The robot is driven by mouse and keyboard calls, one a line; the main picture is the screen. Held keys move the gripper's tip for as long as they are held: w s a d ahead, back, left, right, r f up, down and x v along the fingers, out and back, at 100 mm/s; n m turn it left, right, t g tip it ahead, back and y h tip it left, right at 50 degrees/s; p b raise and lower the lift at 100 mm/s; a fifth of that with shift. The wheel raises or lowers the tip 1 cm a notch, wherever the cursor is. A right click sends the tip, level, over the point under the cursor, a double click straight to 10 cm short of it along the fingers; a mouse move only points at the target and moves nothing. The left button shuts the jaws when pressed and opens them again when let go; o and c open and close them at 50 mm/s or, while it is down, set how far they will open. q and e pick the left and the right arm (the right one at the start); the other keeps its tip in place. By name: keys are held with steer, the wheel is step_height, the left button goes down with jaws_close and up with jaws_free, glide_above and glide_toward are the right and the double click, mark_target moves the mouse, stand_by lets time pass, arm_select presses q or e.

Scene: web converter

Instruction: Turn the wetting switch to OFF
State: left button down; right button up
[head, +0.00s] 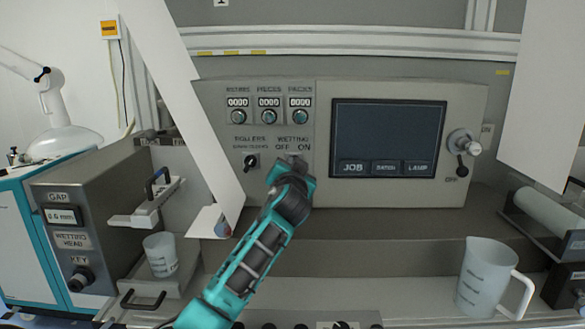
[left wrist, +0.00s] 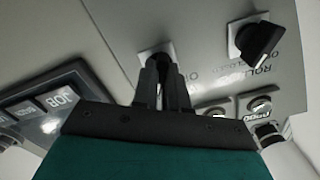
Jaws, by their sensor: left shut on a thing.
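The wetting switch sits on the grey control panel (head: 405,188) under the WETTING label, with OFF printed on the left and ON on the right. In the head view its knob is mostly hidden by my left gripper (head: 293,162). In the left wrist view its pale plate (left wrist: 147,55) shows around the fingertips. My left gripper (left wrist: 164,72) is shut on the switch knob, with its fingers on either side. I cannot tell which way the knob points. My right gripper is not in view.
The rollers switch (head: 251,161), a black knob, is just left of the wetting switch. Three counters with teal knobs (head: 269,116) are above. A dark screen (head: 388,135) is at right. A jug (head: 484,277) and a beaker (head: 160,256) stand lower down.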

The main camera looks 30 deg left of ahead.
arm_select(q)
steer(key=shift+f, duration=0.1)
steer(key=shift+n+b, duration=2.1)
steer(key=shift+n, duration=3.8)
steer(key=c, duration=1.2)
jaws_free()
steer(key=shift+o, duration=0.2)
steer(key=v, duration=1.3)
